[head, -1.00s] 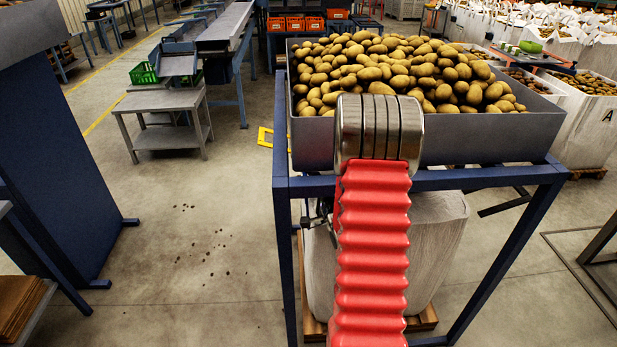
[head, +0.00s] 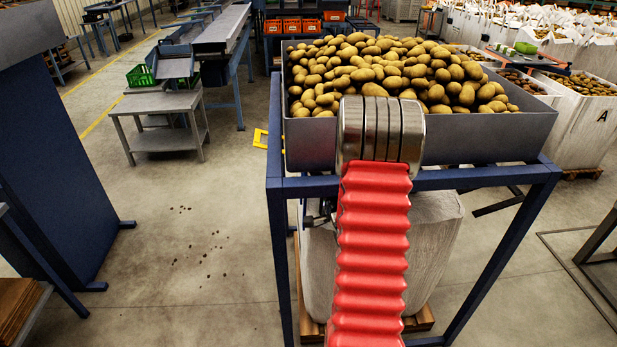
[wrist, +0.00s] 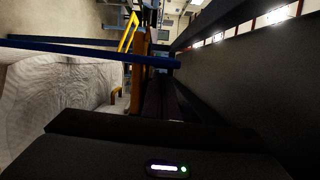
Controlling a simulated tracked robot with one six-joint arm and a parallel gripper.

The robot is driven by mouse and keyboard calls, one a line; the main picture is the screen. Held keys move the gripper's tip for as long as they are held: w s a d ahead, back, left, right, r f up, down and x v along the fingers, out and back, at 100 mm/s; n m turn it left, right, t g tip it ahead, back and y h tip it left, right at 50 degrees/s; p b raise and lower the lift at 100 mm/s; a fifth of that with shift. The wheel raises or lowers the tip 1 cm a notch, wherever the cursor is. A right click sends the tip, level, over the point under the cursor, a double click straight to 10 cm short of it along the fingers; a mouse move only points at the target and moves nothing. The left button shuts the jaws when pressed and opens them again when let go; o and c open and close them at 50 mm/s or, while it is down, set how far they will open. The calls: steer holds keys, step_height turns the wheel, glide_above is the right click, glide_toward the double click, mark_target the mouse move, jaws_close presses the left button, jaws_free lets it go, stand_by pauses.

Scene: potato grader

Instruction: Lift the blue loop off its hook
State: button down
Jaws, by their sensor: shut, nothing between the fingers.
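I cannot make out a blue loop or its hook in either view. In the wrist view my gripper (wrist: 166,98) shows as dark fingers, closed together with nothing between them. It points in below a blue frame bar, beside a large dark surface. In the head view the gripper is mostly hidden behind my red, ribbed arm; a small dark part shows left of the arm, under the hopper frame.
A grey hopper (head: 480,135) full of potatoes stands on a blue frame (head: 278,250). A whitish sack (head: 435,240) sits beneath it. A blue panel (head: 60,160) stands at left. Open floor (head: 200,290) lies between them, with small dark crumbs.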

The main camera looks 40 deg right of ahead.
steer(key=d+v, duration=0.1)
steer(key=v, duration=0.9)
steer(key=shift+s, duration=0.35)
steer(key=shift+a+r, duration=0.1)
steer(key=shift+r, duration=0.05)
